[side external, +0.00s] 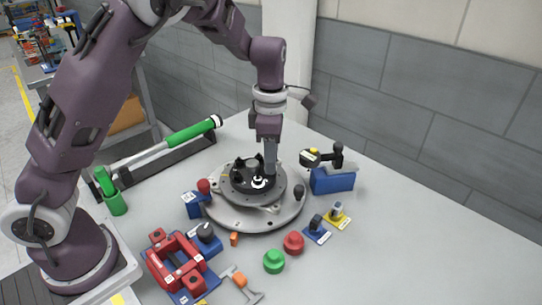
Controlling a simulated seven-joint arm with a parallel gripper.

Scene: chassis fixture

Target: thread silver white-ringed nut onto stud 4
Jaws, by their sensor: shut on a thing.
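My gripper (267,173) points straight down over the right part of the dark round hub on the chassis fixture. It is shut on the silver white-ringed nut (259,182), whose white ring shows just below and left of the fingertips. The nut is at the hub's top face; I cannot tell whether it touches a stud or its thread. Dark upright posts (241,166) stand on the hub (238,190). Stud numbers are too small to read, and stud 4 is not distinguishable; the fingers may hide it. The hub sits on a grey round plate (228,216).
A blue holder (333,180) with a black tool stands right. Red (293,242) and green (273,261) knobs and a red frame (176,262) lie in front. The table's right is clear.

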